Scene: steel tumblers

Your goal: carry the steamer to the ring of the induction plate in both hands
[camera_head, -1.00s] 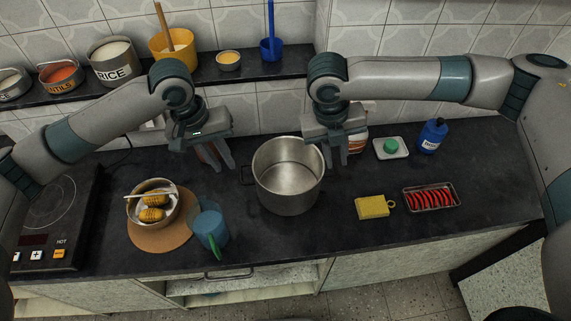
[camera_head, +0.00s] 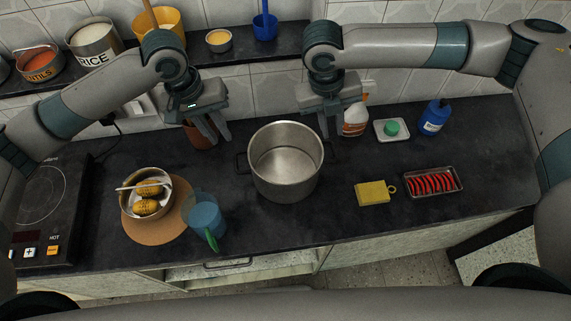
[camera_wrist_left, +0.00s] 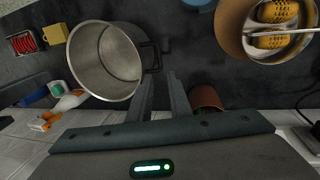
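The steamer appears to be the large open steel pot (camera_head: 286,178), which stands upright and empty on the dark counter. It also shows in the left wrist view (camera_wrist_left: 105,62), with a dark side handle (camera_wrist_left: 152,57). The induction plate (camera_head: 48,200) is at the far left, its ring (camera_head: 40,194) bare. My left gripper (camera_head: 212,135) is open and empty, behind and left of the pot. In the left wrist view its fingers (camera_wrist_left: 161,92) point towards that handle, apart from it. My right gripper (camera_head: 331,130) looks open, behind and right of the pot; its side handle is hard to see.
A bowl of corn (camera_head: 147,198) on a cork mat (camera_head: 155,235) and a blue jug (camera_head: 206,218) stand between plate and pot. A brown pot (camera_head: 200,138) is behind my left gripper. A sponge (camera_head: 372,193) and red-filled tray (camera_head: 433,182) lie right. A spray bottle (camera_head: 355,118) stands behind.

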